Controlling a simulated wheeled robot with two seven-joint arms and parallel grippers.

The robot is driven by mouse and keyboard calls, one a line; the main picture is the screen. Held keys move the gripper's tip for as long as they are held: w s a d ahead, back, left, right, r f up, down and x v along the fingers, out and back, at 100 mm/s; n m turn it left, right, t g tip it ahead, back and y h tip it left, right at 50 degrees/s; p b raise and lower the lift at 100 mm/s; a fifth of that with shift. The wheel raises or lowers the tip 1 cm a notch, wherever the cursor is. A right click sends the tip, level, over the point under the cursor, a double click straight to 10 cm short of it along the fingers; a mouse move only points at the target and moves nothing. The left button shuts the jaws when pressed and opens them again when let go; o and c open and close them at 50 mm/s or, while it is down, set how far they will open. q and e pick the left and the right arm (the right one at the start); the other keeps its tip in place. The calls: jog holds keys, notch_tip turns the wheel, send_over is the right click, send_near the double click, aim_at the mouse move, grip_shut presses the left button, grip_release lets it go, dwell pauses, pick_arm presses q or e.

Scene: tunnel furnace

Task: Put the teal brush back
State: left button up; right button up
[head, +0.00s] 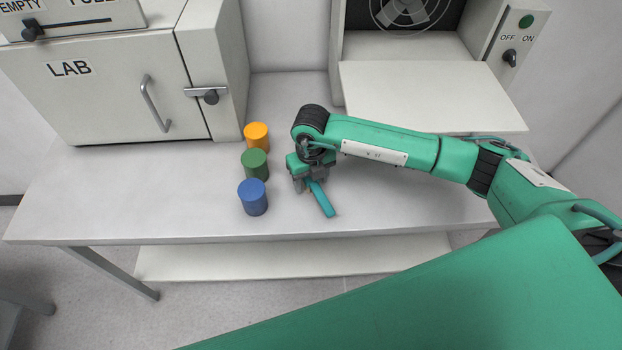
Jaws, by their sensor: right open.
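The teal brush (322,199) lies on the table top, its handle pointing toward the table's front edge. Its far end is hidden under my right gripper. My right gripper (307,187) points down right over the brush's far end, with its jaws open. I cannot tell whether the fingers touch the brush or stand around it. My left gripper is not in view.
Orange (256,137), green (254,165) and blue (252,198) cylinders stand in a row left of my right gripper. A LAB cabinet (110,95) stands back left. A fan unit with an open flap (430,95) is behind my arm. The table's (130,195) left front is clear.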

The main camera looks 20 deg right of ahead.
notch_tip(320, 180, up, 12)
jog(key=b, duration=0.2)
jog(key=shift+f, duration=0.15)
dwell(0.4)
